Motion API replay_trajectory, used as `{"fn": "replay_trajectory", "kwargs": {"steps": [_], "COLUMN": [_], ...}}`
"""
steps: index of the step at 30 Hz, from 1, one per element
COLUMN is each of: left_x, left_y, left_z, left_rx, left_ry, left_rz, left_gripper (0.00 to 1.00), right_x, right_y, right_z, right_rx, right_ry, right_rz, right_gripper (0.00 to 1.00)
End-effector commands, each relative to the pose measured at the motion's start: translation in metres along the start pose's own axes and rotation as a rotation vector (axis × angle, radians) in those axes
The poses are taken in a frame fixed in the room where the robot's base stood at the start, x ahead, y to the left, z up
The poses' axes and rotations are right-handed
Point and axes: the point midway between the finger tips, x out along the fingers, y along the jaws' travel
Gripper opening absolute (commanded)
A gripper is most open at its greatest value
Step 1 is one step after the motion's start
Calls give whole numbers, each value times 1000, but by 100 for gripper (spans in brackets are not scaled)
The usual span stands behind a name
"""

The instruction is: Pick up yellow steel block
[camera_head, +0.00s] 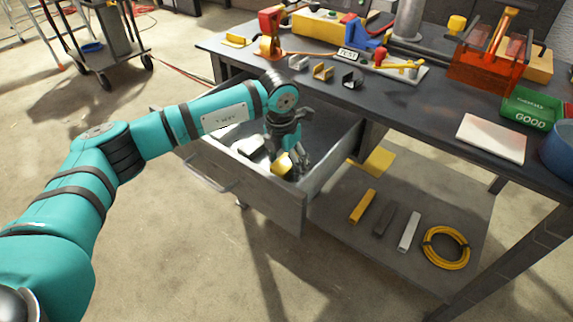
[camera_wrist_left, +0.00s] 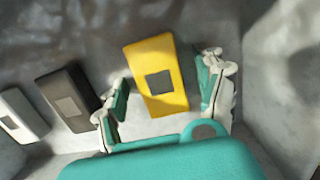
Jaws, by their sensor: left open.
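The yellow steel block (camera_head: 282,166) lies in the open drawer (camera_head: 294,212) under the workbench. In the left wrist view the yellow block (camera_wrist_left: 157,76) shows a grey square on its top face. My left gripper (camera_head: 290,157) reaches down into the drawer above the block. In the left wrist view its open fingers (camera_wrist_left: 165,98) stand on either side of the block's near part, with gaps visible. A dark grey block (camera_wrist_left: 68,98) and a light grey block (camera_wrist_left: 22,115) lie to the left of the yellow one. My right gripper is not in view.
The drawer walls close in around the gripper. The workbench top (camera_head: 405,105) overhangs behind it, with tools and an orange crate (camera_head: 486,70). A lower shelf (camera_head: 380,255) holds a yellow bar (camera_head: 362,206), grey bars and a yellow cable coil (camera_head: 445,248). A cart stands far left.

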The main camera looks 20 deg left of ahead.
Motion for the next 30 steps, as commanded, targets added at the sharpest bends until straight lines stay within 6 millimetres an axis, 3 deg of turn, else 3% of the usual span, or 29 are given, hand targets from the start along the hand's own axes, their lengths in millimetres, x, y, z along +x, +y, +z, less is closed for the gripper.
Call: {"fn": "replay_trajectory", "kwargs": {"steps": [5,20,29,30], "left_x": [0,0,-3,-6], "left_y": [0,0,1,1], "left_z": [0,0,0,0], "left_rx": [0,0,-1,-1], "left_ry": [0,1,1,1], "left_rz": [0,1,2,1], "left_gripper": [69,5,4,4], "right_x": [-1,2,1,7], "right_y": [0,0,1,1], "right_z": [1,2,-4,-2], "right_rx": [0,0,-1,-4], "right_ry": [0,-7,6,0], "right_rz": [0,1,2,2], "right_gripper": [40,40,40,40]}}
